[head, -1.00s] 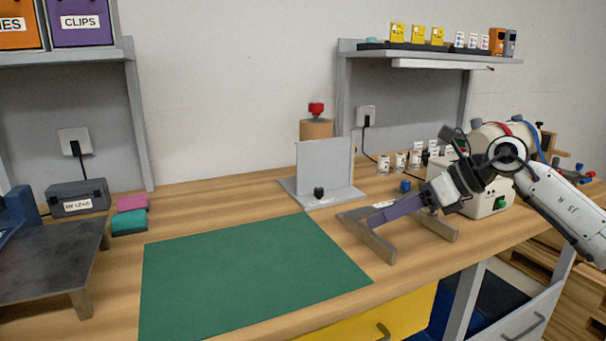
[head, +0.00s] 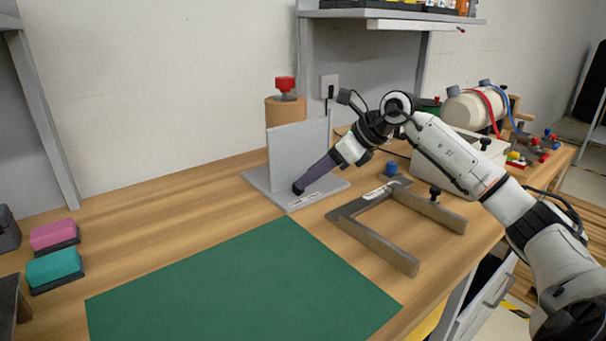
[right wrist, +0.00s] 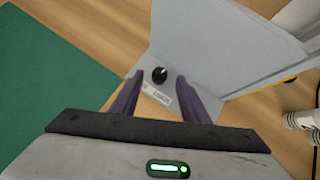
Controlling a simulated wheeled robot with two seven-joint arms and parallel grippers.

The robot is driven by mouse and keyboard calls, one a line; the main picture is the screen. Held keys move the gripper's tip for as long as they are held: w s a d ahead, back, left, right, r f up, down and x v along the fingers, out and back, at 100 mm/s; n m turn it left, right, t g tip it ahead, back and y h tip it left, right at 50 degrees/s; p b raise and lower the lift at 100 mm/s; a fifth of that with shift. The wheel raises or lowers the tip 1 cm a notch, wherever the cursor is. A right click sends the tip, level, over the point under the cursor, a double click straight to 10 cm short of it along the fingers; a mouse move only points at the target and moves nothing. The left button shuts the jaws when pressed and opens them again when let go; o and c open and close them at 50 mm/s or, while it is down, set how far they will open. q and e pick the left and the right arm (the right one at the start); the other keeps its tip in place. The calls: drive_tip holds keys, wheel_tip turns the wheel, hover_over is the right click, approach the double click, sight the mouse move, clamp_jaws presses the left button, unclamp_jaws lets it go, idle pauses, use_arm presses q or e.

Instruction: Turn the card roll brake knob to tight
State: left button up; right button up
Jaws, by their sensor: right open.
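A grey stand (head: 257,181) with a flat base and an upright panel sits on the wooden bench. A brown card roll (head: 286,111) with a red top (head: 285,84) shows behind the panel. A small black knob (right wrist: 159,75) with a white pointer mark is on the base, beside a white label (right wrist: 157,95) too small to read. My right gripper (head: 297,189) reaches down to the knob and mostly hides it in the head view. In the right wrist view its purple fingers (right wrist: 160,80) are open, one on each side of the knob, with gaps showing. My left gripper is out of view.
A grey U-shaped frame (head: 375,237) with a black knob (head: 435,192) lies right of the stand. A blue knob (head: 391,168) is behind it. A green mat (head: 240,290) covers the front bench. A shelf (head: 395,15) hangs above.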

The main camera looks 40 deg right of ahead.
drive_tip(key=shift+x, duration=1.2)
drive_tip(key=shift+w+a+f, duration=0.15)
drive_tip(key=shift+w+f, duration=0.2)
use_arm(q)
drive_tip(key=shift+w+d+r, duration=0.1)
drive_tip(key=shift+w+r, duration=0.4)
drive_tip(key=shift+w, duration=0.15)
use_arm(e)
clamp_jaws()
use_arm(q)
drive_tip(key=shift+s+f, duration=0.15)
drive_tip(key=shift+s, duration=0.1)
